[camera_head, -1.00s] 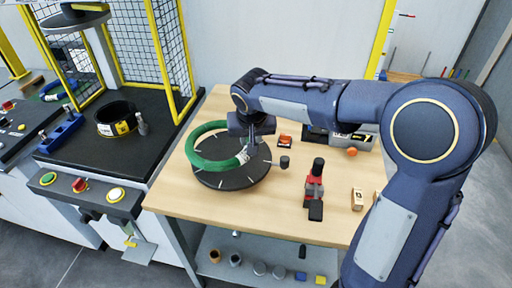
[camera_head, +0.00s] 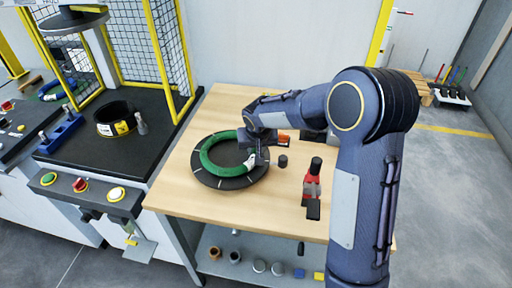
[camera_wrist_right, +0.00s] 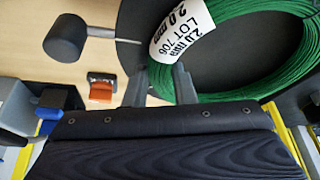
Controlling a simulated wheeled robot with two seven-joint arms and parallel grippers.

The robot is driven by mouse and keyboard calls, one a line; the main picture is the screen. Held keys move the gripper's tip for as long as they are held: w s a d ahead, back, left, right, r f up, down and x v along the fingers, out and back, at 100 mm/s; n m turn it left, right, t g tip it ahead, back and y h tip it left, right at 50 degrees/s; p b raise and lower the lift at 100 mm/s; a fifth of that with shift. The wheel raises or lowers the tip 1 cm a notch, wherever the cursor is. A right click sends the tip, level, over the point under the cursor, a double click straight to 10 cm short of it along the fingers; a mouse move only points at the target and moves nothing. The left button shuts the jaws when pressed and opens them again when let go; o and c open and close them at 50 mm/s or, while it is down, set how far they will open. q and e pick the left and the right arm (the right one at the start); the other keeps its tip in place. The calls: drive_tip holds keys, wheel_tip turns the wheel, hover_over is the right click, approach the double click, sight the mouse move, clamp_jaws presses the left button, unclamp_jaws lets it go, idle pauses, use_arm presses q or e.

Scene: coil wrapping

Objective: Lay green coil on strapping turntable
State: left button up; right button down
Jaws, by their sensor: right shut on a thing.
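The green coil (camera_head: 208,160) with a white label (camera_head: 250,160) lies over the dark round turntable (camera_head: 230,184) on the wooden table, roughly centred and looking about level. Whether its whole underside touches the disc I cannot tell. My right gripper (camera_head: 258,156) is shut on the coil's right side, beside the label. The dark turntable shows around the coil. My left gripper is out of view.
A small black cylinder (camera_head: 283,161), a red and black tool (camera_head: 312,188) and an orange item (camera_head: 284,140) stand right of the turntable. The table's front left is clear.

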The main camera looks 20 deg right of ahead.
drive_tip(key=shift+r, duration=0.1)
drive_tip(key=c, duration=1.2)
unclamp_jaws()
drive_tip(key=v, duration=1.2)
drive_tip(key=s+a+f+y, duration=0.1)
drive_tip(key=s+y, duration=0.1)
drive_tip(key=s, duration=1.2)
drive_tip(key=s+a+f+n+t+y, duration=0.1)
drive_tip(key=s+y, duration=0.2)
drive_tip(key=s, duration=1.1)
drive_tip(key=shift+a+f+n+b, duration=0.3)
drive_tip(key=shift+a, duration=0.1)
